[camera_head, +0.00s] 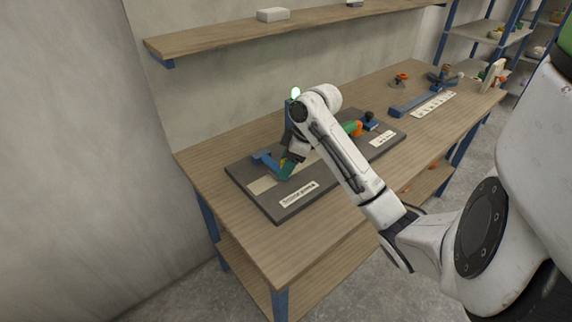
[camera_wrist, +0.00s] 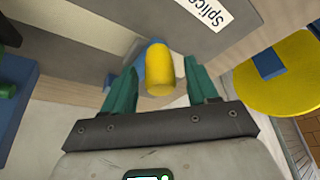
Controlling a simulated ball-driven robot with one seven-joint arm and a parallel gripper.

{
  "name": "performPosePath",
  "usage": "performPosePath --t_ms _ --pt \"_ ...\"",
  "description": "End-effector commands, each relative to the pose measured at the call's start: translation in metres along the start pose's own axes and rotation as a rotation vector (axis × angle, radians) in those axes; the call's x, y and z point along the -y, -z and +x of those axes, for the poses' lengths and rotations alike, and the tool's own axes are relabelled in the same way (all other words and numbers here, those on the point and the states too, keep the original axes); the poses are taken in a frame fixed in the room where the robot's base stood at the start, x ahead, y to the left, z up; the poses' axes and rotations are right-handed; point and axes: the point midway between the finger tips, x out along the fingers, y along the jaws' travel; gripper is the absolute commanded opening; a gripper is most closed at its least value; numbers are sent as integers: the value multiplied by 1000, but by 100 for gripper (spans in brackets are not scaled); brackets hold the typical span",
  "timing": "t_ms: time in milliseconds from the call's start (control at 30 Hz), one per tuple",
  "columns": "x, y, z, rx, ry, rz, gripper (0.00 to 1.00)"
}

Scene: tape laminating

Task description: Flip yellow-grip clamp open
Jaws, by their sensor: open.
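The clamp's yellow grip (camera_wrist: 158,68) is a rounded yellow piece in the upper middle of the wrist view. My gripper (camera_wrist: 162,88) has its two green fingers open, one on each side of the grip. A gap shows on both sides, and no firm contact is visible. In the head view my gripper (camera_head: 289,167) is low over the left part of the dark grey board (camera_head: 309,203), beside a blue fixture (camera_head: 265,159). My arm and fingers hide most of the clamp there, so whether it is open or closed cannot be told.
A large yellow round part (camera_wrist: 293,78) with a blue piece on it lies right of my fingers. A blue block (camera_wrist: 18,105) is at the left. The wooden bench (camera_head: 235,208) holds more tools at its far right. A wall shelf (camera_head: 215,37) hangs above.

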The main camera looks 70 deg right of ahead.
Motion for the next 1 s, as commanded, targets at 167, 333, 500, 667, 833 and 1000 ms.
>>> performPosePath --t_ms 167,333,500,667,833,1000 --pt "0 0 7 0 0 0 58" --pt "0 0 8 0 0 -1 58" --pt "0 0 8 -1 0 0 48" --pt "0 0 8 -1 0 0 33" --pt "0 0 7 0 0 0 16" --pt "0 0 7 0 0 0 0"
